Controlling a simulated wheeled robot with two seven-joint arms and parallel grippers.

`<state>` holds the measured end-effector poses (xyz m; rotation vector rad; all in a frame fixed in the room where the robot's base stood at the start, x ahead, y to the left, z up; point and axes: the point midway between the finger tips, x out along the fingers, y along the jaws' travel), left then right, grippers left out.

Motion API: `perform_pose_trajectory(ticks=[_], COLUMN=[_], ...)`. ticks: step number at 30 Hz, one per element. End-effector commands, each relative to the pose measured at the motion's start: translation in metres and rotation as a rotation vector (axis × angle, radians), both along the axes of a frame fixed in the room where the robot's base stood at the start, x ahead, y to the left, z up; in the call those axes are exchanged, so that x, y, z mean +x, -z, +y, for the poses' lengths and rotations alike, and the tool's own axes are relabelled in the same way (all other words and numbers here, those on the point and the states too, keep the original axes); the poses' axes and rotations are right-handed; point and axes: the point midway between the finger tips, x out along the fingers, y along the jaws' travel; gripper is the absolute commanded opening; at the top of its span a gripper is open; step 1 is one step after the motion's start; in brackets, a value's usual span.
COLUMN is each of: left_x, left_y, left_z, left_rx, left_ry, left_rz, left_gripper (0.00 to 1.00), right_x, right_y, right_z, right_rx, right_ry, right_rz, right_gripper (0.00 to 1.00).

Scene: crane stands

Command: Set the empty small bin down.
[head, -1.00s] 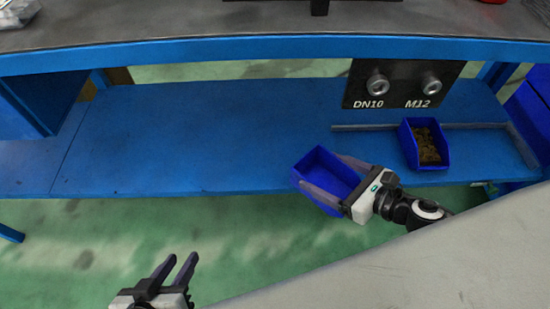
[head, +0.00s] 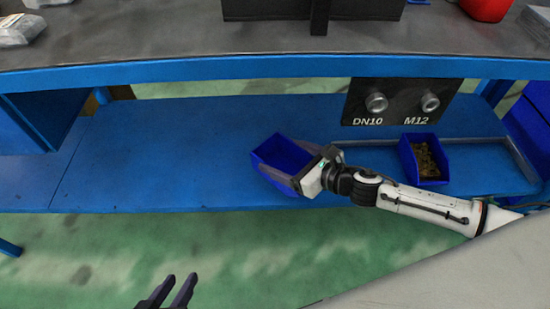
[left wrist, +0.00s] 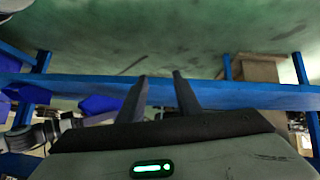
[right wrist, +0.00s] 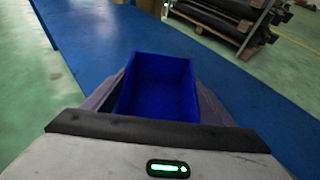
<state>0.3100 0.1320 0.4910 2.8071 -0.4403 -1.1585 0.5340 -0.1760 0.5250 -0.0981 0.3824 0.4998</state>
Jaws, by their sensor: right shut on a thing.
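The empty small blue bin (head: 284,156) is over the blue lower shelf (head: 170,150), left of the labelled plate. My right gripper (head: 303,172) is shut on the bin, with its fingers along the bin's sides. In the right wrist view the bin (right wrist: 158,85) is empty between the two fingers, with the blue shelf behind it. I cannot tell whether its base touches the shelf. My left gripper (head: 172,292) is open and empty at the bottom of the head view, and its spread fingers show in the left wrist view (left wrist: 160,92).
Another blue bin (head: 425,158) holding brown small parts stands on the shelf at the right. A dark plate (head: 400,102) marked DN10 and M12 stands behind. The worktop edge (head: 270,68) overhangs the shelf. The shelf's left and middle are clear.

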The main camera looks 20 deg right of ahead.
Motion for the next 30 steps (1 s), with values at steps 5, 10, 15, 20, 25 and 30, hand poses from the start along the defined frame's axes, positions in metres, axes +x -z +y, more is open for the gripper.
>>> perform_pose_trajectory(ticks=[5,10,15,20,25,30], left_x=[0.001,0.010,0.013,0.012,0.012,0.012], left_y=[0.003,0.002,0.010,0.010,0.011,0.011], left_z=[-0.001,-0.005,-0.013,-0.015,-0.015,-0.016], left_rx=[0.002,0.000,0.005,0.008,0.007,0.007], left_ry=[0.005,0.021,0.063,0.072,0.072,0.076], left_rz=[0.010,0.002,0.036,0.049,0.050,0.053], left_gripper=[0.31,0.31,0.31,0.31,0.31,0.31], right_x=[0.023,0.027,0.026,0.026,0.026,0.026], right_y=[0.000,0.014,0.035,0.035,0.036,0.038], right_z=[0.013,0.015,0.015,0.015,0.015,0.015], right_rx=[-0.001,0.001,0.000,0.000,-0.001,0.000], right_ry=[0.000,0.001,0.000,0.000,0.000,0.000], right_rz=[-0.003,0.003,0.001,-0.001,0.000,0.001], right_gripper=[0.52,0.52,0.52,0.52,0.52,0.91])
